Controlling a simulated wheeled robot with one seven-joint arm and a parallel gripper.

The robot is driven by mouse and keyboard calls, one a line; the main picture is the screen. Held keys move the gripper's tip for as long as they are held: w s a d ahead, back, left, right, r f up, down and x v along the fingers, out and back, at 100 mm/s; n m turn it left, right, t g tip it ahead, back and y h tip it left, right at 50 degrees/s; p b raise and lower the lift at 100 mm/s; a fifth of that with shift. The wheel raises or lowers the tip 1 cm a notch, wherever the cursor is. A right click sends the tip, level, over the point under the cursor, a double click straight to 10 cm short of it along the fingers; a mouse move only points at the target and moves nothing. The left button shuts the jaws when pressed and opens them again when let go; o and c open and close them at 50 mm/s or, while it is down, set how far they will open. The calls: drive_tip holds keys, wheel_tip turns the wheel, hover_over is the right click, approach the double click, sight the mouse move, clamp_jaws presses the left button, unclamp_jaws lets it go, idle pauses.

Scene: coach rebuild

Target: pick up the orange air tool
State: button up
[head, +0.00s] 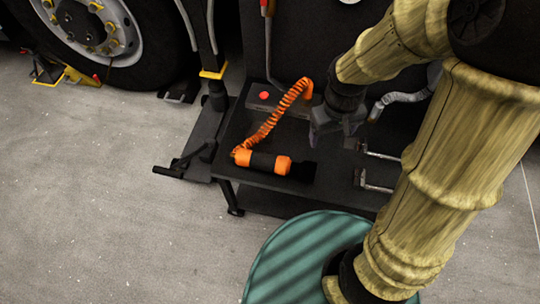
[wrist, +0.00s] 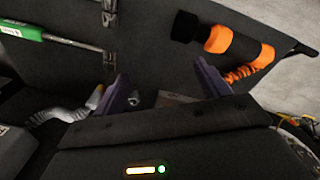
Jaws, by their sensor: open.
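The orange air tool (head: 263,163) has a black grip band and a black end. It lies on a low dark bench (head: 228,160), near its front edge, in the head view. An orange coiled hose (head: 280,113) runs from its left end up to the back of the bench. In the wrist view the tool (wrist: 232,42) is at the upper right, beyond the fingers. My gripper (wrist: 165,85) is open, its two purple fingers apart with nothing held between them. In the head view my gripper (head: 325,128) is above the bench, to the right of and behind the tool, apart from it.
Metal brackets (head: 375,182) stand on the bench's right side, and a grey hose (head: 405,98) hangs behind. A box with a red button (head: 264,96) is at the back. A wheel (head: 95,35) and a black stand (head: 185,160) are left. The floor in front is clear.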

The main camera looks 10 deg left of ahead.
drive_tip(key=a+r+n+g+h+p, duration=0.15)
drive_tip(key=a+n+p, duration=0.4)
drive_tip(key=a, duration=0.55)
drive_tip(key=n+h+p, duration=0.3)
drive_tip(key=n+p, duration=0.1)
drive_tip(key=n, duration=0.3)
approach(267, 159)
drive_tip(key=d+v, duration=0.1)
drive_tip(key=v, duration=0.4)
drive_tip(key=shift+s+a+r+t, duration=0.25)
drive_tip(key=shift+s+a, duration=0.05)
drive_tip(key=shift+s, duration=0.05)
drive_tip(key=b+x, duration=0.1)
drive_tip(key=x, duration=0.4)
drive_tip(key=b+x, duration=0.1)
drive_tip(key=x, duration=0.5)
drive_tip(key=shift+f+b, duration=0.35)
drive_tip(key=shift+f, duration=0.05)
drive_tip(key=shift+s+f, duration=0.1)
drive_tip(key=shift+f, duration=0.15)
drive_tip(key=shift+d, duration=0.1)
